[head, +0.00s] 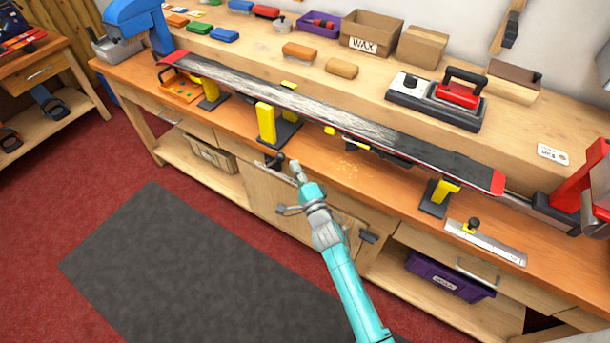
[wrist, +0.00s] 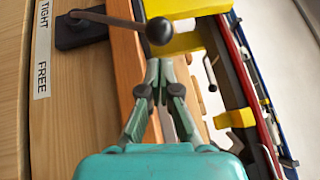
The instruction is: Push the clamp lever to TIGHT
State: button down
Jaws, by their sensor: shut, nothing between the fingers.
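The clamp lever shows in the wrist view as a dark rod with a round black knob (wrist: 160,31) at its end. The rod runs from a black base plate (wrist: 72,32) on the wooden bench front. Beside the plate is a white label strip (wrist: 41,52) reading TIGHT and FREE; the plate is level with TIGHT. In the head view the lever (head: 279,158) is small and dark on the bench front. My gripper (wrist: 159,66) is shut and empty, its tips just below the knob in the wrist view. It also shows in the head view (head: 296,169), right of the lever; contact is unclear.
A long dark ski (head: 290,103) with red ends lies on yellow-and-black supports (head: 266,122) above the lever. A drawer handle (head: 478,272) and a purple bin (head: 450,279) are at the lower right. A grey floor mat (head: 170,260) lies in front of the bench.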

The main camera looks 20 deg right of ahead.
jog(key=shift+w+a+r, duration=0.1)
jog(key=shift+w+a, duration=0.4)
jog(key=shift+a, duration=0.05)
jog(key=shift+r, duration=0.1)
